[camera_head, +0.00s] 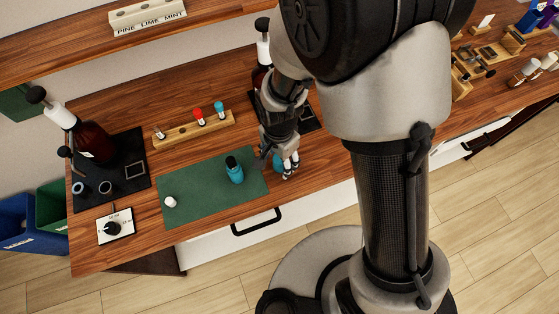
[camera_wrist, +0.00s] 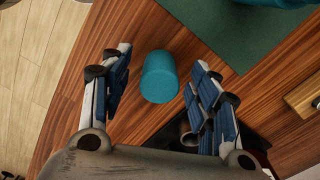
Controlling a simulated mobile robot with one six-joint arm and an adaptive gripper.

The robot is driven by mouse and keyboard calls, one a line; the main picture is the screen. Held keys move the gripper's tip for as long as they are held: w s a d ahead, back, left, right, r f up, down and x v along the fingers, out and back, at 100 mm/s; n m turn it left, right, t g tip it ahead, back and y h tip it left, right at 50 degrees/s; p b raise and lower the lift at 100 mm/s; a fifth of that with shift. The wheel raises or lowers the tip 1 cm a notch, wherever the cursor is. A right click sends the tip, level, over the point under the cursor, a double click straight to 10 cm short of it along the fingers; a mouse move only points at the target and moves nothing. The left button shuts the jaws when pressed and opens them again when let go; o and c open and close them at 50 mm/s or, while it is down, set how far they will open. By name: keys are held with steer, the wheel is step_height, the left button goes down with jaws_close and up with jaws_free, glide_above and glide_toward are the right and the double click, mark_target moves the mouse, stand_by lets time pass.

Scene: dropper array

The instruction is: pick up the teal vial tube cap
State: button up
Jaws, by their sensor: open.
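The teal vial tube cap (camera_wrist: 160,77) is a short, plain teal cylinder on the bare wood just off the green mat. It shows between my gripper's (camera_wrist: 165,92) two fingers, with a gap on both sides. My gripper is open and holds nothing. In the head view my gripper (camera_head: 286,170) hangs low near the front edge of the table, right of the mat. Part of the teal cap (camera_head: 277,161) shows beside the fingers there; the rest is hidden. A teal bottle with a dark top (camera_head: 235,171) stands on the mat to the left.
The green mat (camera_head: 200,185) also bears a white cap (camera_head: 170,202). A wooden rack (camera_head: 180,134) behind it holds vials with red and teal tops. A brown dropper bottle (camera_head: 95,142) stands at the left, and a dial box (camera_head: 113,227) in front of it.

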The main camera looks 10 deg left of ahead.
steer(key=shift+r, duration=0.1)
steer(key=shift+c, duration=0.2)
steer(key=c, duration=0.8)
